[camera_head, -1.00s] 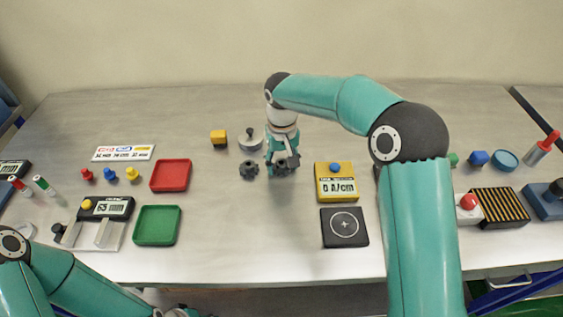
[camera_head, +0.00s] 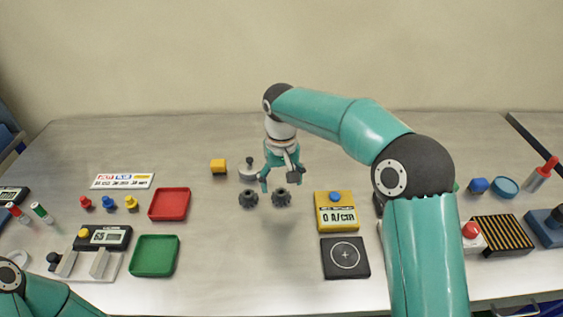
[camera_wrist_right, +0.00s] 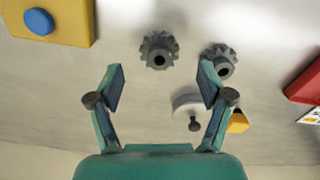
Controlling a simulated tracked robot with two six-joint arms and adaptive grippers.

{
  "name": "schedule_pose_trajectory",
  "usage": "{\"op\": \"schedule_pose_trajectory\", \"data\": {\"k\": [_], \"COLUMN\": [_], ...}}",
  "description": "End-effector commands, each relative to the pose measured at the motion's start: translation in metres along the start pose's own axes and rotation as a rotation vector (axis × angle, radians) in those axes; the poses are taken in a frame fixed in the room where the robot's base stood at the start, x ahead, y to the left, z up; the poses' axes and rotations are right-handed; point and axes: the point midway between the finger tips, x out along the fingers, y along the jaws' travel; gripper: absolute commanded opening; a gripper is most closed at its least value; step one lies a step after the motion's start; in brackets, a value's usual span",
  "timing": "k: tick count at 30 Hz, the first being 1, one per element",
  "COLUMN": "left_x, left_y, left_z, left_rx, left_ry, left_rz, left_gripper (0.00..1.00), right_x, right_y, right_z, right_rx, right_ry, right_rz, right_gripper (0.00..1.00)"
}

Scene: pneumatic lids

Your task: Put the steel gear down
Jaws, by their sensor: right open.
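Two dark grey toothed gears lie side by side on the steel table: a right gear (camera_head: 281,197) and a left gear (camera_head: 248,199). I cannot tell by colour which one is the steel gear. My right gripper (camera_head: 280,179) is open and empty, raised a little above the right gear. In the right wrist view the right gear (camera_wrist_right: 158,50) shows beyond the gap between the open fingers (camera_wrist_right: 161,78), touching neither, and the left gear (camera_wrist_right: 220,62) is beside it. My left gripper is out of view; only part of its arm shows at bottom left.
A round grey lidded piece (camera_head: 247,175) and a yellow block (camera_head: 218,166) stand behind the gears. A yellow meter (camera_head: 336,222) and black plate (camera_head: 344,272) are to the right. Red (camera_head: 168,219) and green (camera_head: 153,271) trays are to the left. The table in front of the gears is clear.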

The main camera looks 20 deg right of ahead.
Motion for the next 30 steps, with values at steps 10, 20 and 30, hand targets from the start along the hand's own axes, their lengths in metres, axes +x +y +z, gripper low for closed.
{"op": "schedule_pose_trajectory", "data": {"k": [10, 20, 30], "left_x": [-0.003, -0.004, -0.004], "left_y": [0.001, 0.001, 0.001], "left_z": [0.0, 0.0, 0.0], "left_rx": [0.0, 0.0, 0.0], "left_ry": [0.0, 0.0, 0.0], "left_rz": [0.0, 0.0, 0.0], "left_gripper": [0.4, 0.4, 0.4], "right_x": [-0.065, -0.077, -0.076], "right_y": [0.0, 0.0, 0.0], "right_z": [-0.001, 0.0, 0.0], "right_rx": [0.0, -0.001, -0.001], "right_ry": [0.002, -0.001, -0.001], "right_rz": [0.0, 0.0, 0.001], "right_gripper": [0.79, 0.79, 0.79]}}
